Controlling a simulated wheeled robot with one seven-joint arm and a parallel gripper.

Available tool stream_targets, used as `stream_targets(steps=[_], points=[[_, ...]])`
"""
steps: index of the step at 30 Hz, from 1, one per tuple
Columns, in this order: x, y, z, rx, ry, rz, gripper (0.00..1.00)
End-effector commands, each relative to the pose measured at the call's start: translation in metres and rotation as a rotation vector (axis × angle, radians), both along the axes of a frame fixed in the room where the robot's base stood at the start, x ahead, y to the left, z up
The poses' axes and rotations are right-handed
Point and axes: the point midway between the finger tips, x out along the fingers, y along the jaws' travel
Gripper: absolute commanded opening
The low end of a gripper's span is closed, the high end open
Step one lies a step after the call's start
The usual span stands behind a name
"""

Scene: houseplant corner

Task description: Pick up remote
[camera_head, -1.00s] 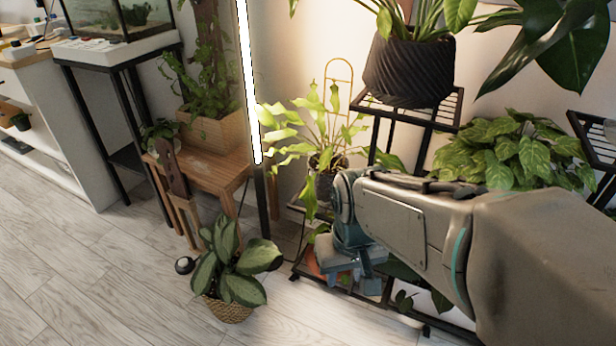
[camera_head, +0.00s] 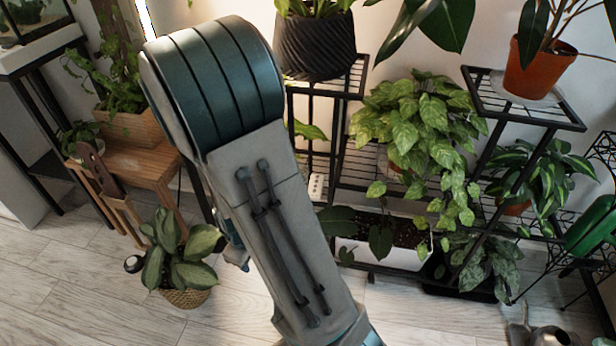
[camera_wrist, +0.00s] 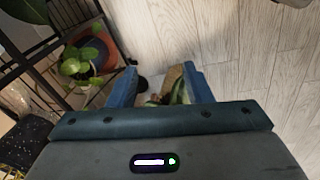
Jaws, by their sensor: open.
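No remote can be made out with certainty. A small white object with dark dots (camera_head: 317,187) stands by the shelf in the head view, partly behind my arm; I cannot tell whether it is the remote. My gripper (camera_wrist: 160,74) shows in the wrist view with its two blue fingers apart and nothing held between them. It points down towards the floor, with a leafy plant in a basket (camera_wrist: 178,88) seen beyond the fingers. In the head view my arm hides most of the gripper and part of the shelf.
Black metal plant shelves (camera_head: 372,262) with several pots fill the middle and right. A basket plant (camera_head: 183,270) stands on the floor beside a wooden stool (camera_head: 150,165). A metal watering can (camera_head: 540,335) is at the lower right. Wooden floor (camera_head: 80,290) is clear at lower left.

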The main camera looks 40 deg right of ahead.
Motion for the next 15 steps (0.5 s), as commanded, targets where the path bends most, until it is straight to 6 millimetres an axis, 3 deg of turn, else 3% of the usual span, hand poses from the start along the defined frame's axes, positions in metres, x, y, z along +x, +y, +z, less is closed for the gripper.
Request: stream_targets(steps=[9,15], points=[[-0.003,-0.058,-0.055,-0.297,0.029,0.313,0.45],[-0.008,-0.104,-0.066,-0.541,0.070,0.567,0.45]])
